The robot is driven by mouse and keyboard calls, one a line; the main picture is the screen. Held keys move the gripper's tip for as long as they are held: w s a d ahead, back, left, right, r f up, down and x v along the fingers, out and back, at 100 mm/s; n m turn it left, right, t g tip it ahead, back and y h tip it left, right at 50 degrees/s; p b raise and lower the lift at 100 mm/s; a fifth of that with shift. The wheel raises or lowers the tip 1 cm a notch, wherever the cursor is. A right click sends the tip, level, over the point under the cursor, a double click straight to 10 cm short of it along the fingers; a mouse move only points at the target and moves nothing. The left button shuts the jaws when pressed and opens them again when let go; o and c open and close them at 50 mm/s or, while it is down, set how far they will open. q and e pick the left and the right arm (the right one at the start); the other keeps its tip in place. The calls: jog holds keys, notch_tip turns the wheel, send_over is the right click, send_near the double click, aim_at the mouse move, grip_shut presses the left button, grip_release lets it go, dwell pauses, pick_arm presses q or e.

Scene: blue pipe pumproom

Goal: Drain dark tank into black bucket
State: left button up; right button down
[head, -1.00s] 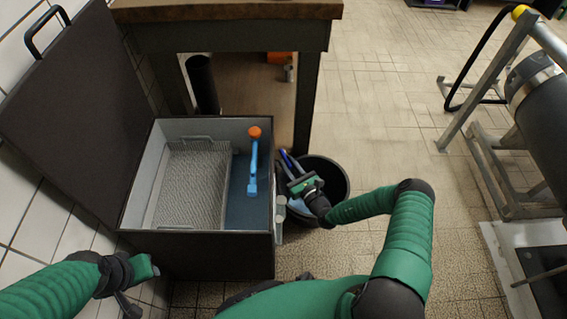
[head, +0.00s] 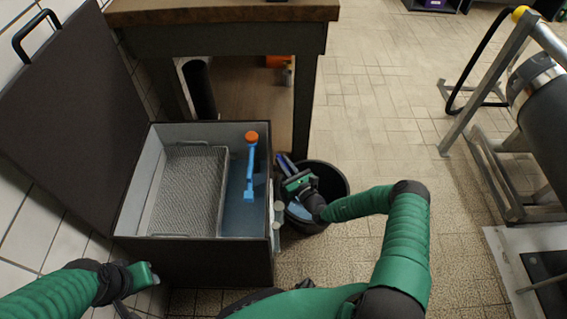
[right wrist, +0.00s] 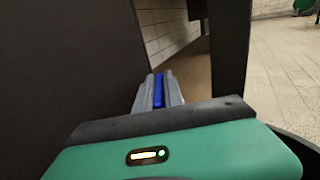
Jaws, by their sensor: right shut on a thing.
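The dark tank (head: 205,262) stands open at the left with its lid tipped back against the wall. Bluish liquid (head: 233,212) shows inside, beside a perforated metal basket (head: 187,190). The black bucket (head: 343,184) stands against the tank's right side, with a light blue patch inside that looks like liquid. My right gripper (head: 286,165) reaches over the bucket beside the tank wall. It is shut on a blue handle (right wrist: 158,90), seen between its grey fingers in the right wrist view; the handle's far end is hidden. My left gripper (head: 147,275) is near the tank's front left; its jaws are unclear.
A blue tool with an orange knob (head: 251,137) stands in the tank. A wood-topped table (head: 225,12) is behind the tank, with a dark cylinder (head: 199,88) beneath. A metal frame (head: 480,90) stands at the right. The tiled floor between is clear.

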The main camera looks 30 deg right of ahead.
jog(key=shift+f+y, duration=0.2)
jog(key=shift+y, duration=0.1)
jog(key=n+y+b, duration=0.1)
jog(key=n+g+y+b, duration=0.1)
jog(key=y, duration=0.1)
jog(key=shift+d+f+n, duration=0.1)
jog(key=shift+f+n, duration=0.1)
jog(key=shift+n, duration=0.2)
jog(key=n+g+y+b, duration=0.4)
jog(key=y+b, duration=0.1)
jog(key=b, duration=0.2)
jog(key=n+g+y+b, duration=0.4)
jog(key=y+b, duration=0.1)
jog(key=b, duration=0.2)
jog(key=shift+f, duration=0.15)
jog(key=shift+s+r+n+g+y+b, duration=0.1)
jog(key=shift+r+n+g+y+b, duration=0.2)
jog(key=shift+n+g+y+b, duration=0.5)
jog(key=c, duration=1.7)
grip_release()
jog(key=shift+r, duration=0.15)
